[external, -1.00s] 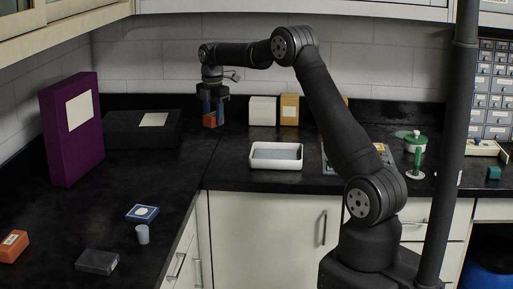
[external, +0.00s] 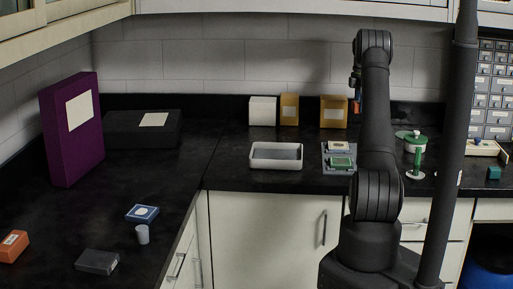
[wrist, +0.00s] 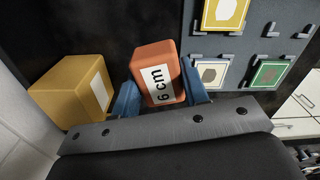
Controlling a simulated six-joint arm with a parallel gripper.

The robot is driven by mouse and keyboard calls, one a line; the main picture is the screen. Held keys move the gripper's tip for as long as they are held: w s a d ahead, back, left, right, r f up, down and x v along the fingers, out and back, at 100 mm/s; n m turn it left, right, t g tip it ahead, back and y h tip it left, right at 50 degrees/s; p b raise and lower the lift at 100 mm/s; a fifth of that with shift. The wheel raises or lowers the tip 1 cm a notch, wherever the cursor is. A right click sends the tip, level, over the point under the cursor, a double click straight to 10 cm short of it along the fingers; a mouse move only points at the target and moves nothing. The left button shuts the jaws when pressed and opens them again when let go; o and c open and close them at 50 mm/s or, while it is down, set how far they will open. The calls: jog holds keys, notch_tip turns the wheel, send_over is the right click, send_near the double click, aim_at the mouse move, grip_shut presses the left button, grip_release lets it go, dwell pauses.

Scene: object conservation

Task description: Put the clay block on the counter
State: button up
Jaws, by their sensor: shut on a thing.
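My gripper (wrist: 161,97) is shut on an orange clay block (wrist: 158,62) with a white "6 cm" label, held between the two blue fingers. In the external view the clay block (external: 357,106) shows as a small orange patch, above the counter near the grey board. My arm hides most of the gripper (external: 355,92) there. The black counter (external: 222,160) runs along the back and down the left side. Another orange block (external: 13,246) with a white label lies at its front left.
A grey board (external: 330,150) holds several cards. Beside it are a white tray (external: 262,165), ochre boxes (external: 334,111) and a white box (external: 262,111). A purple box (external: 75,145) and a dark case (external: 130,132) stand left. The counter between case and tray is clear.

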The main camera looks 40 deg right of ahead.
jog(key=s+d+m, duration=0.3)
jog(key=s+d, duration=0.8)
jog(key=s, duration=0.4)
jog(key=w+f, duration=0.2)
jog(key=w, duration=0.2)
jog(key=w+a+f, duration=0.1)
jog(key=w+f, duration=0.1)
jog(key=w, duration=0.1)
jog(key=w+f, duration=0.2)
jog(key=w, duration=0.2)
jog(key=shift+w+a+f, duration=0.2)
jog(key=shift+w+f, duration=0.1)
jog(key=shift+f, duration=0.1)
jog(key=shift+w+f, duration=0.1)
jog(key=shift+f, duration=1.9)
jog(key=shift+f, duration=0.15)
jog(key=o, duration=1.1)
notch_tip(320, 180, up, 12)
jog(key=shift+r, duration=0.1)
